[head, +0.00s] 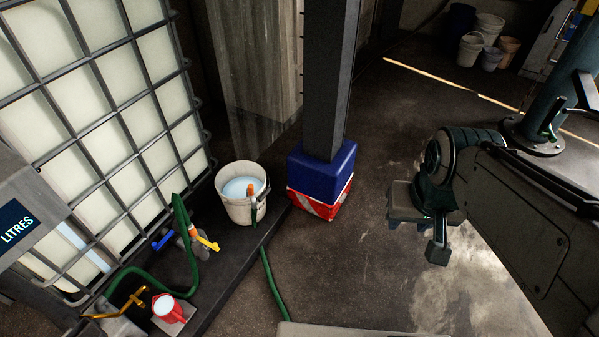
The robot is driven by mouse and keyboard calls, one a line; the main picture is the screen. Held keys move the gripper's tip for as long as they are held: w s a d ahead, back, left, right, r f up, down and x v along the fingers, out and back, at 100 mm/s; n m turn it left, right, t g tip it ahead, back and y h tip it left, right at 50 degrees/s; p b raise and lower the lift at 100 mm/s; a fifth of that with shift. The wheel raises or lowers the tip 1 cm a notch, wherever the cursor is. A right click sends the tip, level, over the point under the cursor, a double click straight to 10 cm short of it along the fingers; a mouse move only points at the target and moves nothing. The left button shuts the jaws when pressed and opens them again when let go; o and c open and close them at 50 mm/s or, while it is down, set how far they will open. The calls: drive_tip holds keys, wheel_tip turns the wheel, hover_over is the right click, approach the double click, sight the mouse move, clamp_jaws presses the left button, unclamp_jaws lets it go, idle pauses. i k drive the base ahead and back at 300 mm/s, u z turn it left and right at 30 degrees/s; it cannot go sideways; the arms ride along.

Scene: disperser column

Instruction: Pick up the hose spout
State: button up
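A spout with an orange part (251,191) and a dark green lower part hangs at the front rim of a white bucket (238,211). I take it for the hose spout; it is small here. A green hose (272,284) runs along the floor below the bucket. My gripper (420,232) is at the right, well apart from the bucket and spout. Its two fingers look spread, with nothing seen between them.
A dark post on a blue and red base (321,181) stands between bucket and gripper. Several buckets (471,48) stand far back. Open floor lies in front.

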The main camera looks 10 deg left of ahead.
sight(250, 191)
drive_tip(key=z, duration=0.35)
drive_tip(key=k, duration=0.55)
drive_tip(key=z, duration=0.3)
drive_tip(key=i, duration=1.4)
drive_tip(key=u, duration=0.95)
drive_tip(key=i, duration=1.1)
drive_tip(key=u, duration=1.55)
drive_tip(key=i, duration=0.5)
drive_tip(key=u, duration=0.35)
